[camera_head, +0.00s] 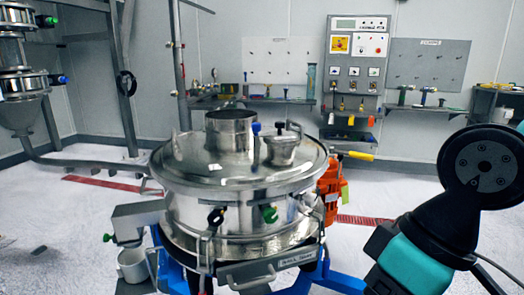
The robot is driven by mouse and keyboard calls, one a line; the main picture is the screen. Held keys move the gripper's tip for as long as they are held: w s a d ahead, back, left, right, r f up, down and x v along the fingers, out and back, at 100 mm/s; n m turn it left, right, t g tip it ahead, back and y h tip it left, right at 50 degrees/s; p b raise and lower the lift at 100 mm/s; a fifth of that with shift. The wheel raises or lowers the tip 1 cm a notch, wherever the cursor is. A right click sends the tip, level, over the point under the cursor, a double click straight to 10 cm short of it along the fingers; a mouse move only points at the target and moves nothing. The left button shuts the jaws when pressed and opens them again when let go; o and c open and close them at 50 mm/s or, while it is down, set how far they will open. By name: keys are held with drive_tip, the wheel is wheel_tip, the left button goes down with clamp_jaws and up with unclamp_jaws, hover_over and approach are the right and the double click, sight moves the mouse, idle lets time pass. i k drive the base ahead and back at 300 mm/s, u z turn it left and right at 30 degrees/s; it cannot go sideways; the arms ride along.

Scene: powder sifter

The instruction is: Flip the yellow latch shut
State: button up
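The round steel powder sifter (250,215) stands in the middle, with its lid (190,165) on top. A yellow-handled latch (360,155) sticks out to the right from the sifter's right side, at about lid height. Its hinge end is small and hard to make out. My arm (412,265), teal and black, rises at the right. Its round black joint face (487,167) is to the right of the yellow handle and apart from it in the picture. My gripper's fingers do not show.
An orange motor (328,190) sits behind the sifter's right side. A green knob (269,214) and a front handle (250,280) stick out. A metal cup (133,263) hangs at the left. A control panel (356,60) and shelves line the back wall.

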sight(361, 156)
drive_tip(key=z, duration=0.45)
drive_tip(key=k, duration=0.55)
drive_tip(key=z, duration=1.1)
drive_tip(key=i, duration=1.35)
drive_tip(key=u, duration=1.05)
drive_tip(key=i, duration=0.8)
drive_tip(key=u, duration=0.9)
